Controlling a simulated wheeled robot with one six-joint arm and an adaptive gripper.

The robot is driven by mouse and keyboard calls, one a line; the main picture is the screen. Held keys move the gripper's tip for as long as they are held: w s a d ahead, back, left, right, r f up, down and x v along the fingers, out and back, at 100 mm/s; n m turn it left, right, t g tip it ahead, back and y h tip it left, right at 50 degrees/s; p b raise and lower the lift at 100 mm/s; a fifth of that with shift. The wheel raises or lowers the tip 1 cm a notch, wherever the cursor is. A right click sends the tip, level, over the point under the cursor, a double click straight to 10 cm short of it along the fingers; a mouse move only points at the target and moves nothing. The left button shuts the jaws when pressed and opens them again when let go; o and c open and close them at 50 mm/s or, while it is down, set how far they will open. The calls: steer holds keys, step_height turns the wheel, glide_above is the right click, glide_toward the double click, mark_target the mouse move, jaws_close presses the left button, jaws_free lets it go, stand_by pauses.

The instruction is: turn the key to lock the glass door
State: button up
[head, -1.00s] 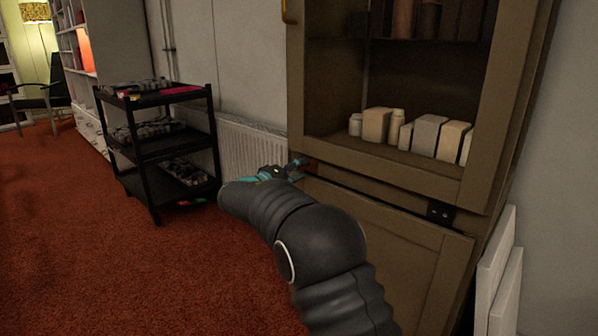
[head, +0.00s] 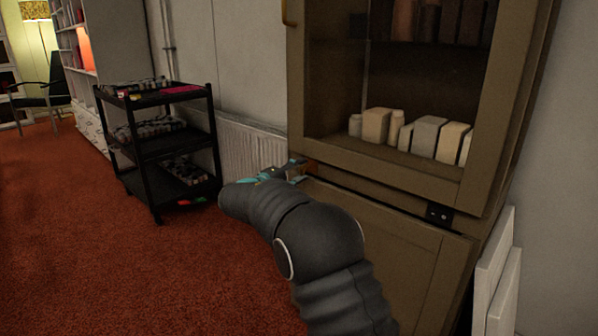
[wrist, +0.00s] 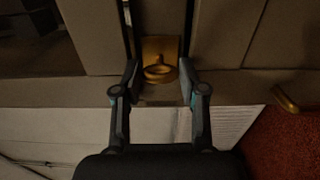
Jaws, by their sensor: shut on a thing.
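The key (wrist: 158,71) has a brass ring-shaped bow and sits at a brass plate on the edge of the cabinet in the wrist view. In the head view my gripper (head: 300,170) is at the cabinet's left edge, just below the glass door (head: 400,85). The glass door sits closed against its frame as far as I can see. The key's shaft and the lock opening are hidden.
A lower wooden door (head: 400,235) is under the glass door, with a brass handle (wrist: 286,98) in the wrist view. A radiator (head: 250,147) and a black trolley (head: 160,150) stand to the left. White panels (head: 497,270) lean at the right. Red carpet is open at the left front.

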steer(key=shift+a+r, duration=0.1)
steer(key=o, duration=1.1)
steer(key=shift+o, duration=0.2)
steer(key=v, duration=1.2)
